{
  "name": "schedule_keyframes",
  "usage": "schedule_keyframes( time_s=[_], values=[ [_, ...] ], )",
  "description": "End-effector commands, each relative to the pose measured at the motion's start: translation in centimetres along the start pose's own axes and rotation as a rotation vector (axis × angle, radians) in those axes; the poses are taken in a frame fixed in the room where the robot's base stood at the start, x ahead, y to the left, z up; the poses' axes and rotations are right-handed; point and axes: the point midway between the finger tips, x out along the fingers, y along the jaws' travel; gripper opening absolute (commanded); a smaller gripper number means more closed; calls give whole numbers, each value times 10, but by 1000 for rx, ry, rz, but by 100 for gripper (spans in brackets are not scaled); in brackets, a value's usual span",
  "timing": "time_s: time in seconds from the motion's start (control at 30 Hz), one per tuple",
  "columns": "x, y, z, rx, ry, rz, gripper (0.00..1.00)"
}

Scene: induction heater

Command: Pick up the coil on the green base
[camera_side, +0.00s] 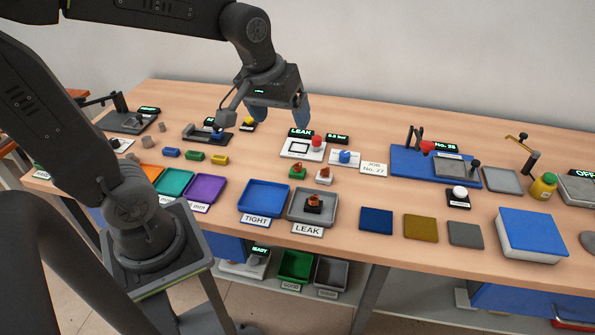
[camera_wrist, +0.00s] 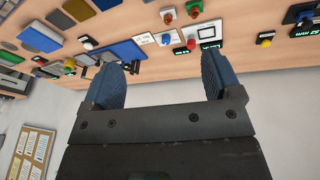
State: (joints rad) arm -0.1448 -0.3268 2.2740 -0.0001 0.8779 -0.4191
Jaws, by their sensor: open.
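The coil on the green base (camera_side: 298,172) is a small copper-coloured coil standing on the table in front of the LEAK tester. It shows at the top edge of the wrist view (camera_wrist: 194,9). A similar coil on a white base (camera_side: 323,176) stands just to its right in the side view. A third coil, on a dark base (camera_side: 314,204), lies in the grey LEAK tray (camera_side: 335,220). My gripper (camera_side: 277,110) is open and empty, raised above the back of the table, well apart from the coils. Its blue fingers spread wide in the wrist view (camera_wrist: 165,62).
The white LEAK tester (camera_side: 297,152) with a red button stands behind the coils, with a blue-knob box (camera_side: 345,158) beside it. A blue TIGHT tray (camera_side: 265,198) is left of the LEAK tray. A blue fixture (camera_side: 405,162) stands to the right.

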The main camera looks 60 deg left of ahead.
Motion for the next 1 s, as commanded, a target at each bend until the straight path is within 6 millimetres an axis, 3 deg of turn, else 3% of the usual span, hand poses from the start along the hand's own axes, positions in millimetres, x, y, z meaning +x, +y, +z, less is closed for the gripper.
schedule_keyframes(
  time_s=[0.2,0.43,0.53,0.7,1.0],
  values=[
    [64,-16,-62,-423,-105,-102,84],
    [138,-48,-103,-815,-174,-208,84],
    [160,-58,-111,-923,-189,-240,84],
    [178,-67,-115,-1004,-199,-265,84],
    [227,-74,-100,-1008,-203,-268,84]
  ],
)
